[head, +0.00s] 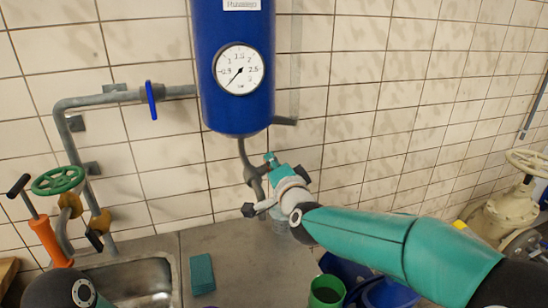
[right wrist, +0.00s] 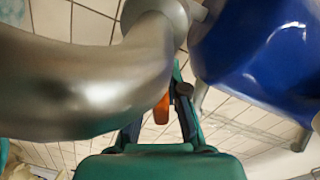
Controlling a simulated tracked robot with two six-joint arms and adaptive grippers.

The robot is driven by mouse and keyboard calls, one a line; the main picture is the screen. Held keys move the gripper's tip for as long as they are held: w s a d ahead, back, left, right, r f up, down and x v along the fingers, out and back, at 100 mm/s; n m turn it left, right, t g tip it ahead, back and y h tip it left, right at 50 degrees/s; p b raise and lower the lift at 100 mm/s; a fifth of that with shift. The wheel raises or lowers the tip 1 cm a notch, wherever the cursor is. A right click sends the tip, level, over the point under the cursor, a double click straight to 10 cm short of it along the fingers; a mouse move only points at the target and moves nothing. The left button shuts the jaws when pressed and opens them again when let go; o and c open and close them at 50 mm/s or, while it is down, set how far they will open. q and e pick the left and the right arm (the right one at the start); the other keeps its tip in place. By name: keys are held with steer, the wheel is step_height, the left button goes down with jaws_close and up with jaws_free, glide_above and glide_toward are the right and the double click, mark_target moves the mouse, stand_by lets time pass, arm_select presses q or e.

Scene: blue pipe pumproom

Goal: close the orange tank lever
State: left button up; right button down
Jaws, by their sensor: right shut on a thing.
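The blue tank (head: 232,60) hangs on the tiled wall, with a round gauge (head: 238,69) on its front and a grey pipe (head: 248,155) below it. My right gripper (head: 271,163) reaches up to this pipe, just under the tank. In the right wrist view the orange lever (right wrist: 161,108) stands between the fingers of my right gripper (right wrist: 158,114), which is shut on it. In the head view the gripper hides the lever. The tank's blue underside (right wrist: 262,55) shows at the upper right of the wrist view. My left gripper is out of the frame.
A grey pipe with a blue valve handle (head: 151,99) and a green handwheel (head: 58,180) runs at the left. An orange hand pump (head: 50,242) stands below. A metal sink (head: 140,282), a teal sponge (head: 202,274) and a green cup (head: 326,291) are below the tank.

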steer(key=shift+r+m+g+h+p, duration=0.2)
steer(key=shift+g+h+p, duration=0.25)
steer(key=shift+p, duration=1)
steer(key=shift+r+m+g+h+p, duration=0.15)
steer(key=shift+g+h+p, duration=0.25)
steer(key=shift+p, duration=1)
steer(key=shift+f+h+p, duration=0.15)
steer(key=shift+h+p, duration=0.1)
steer(key=shift+p, duration=0.1)
steer(key=shift+f+m+g+h, duration=0.2)
steer(key=shift+m+g+h, duration=0.2)
steer(key=shift+g, duration=0.15)
steer(key=shift+m+g+h, duration=0.25)
steer(key=shift+g+h, duration=0.55)
steer(key=shift+f, duration=0.1)
steer(key=c, duration=1.2)
jaws_free()
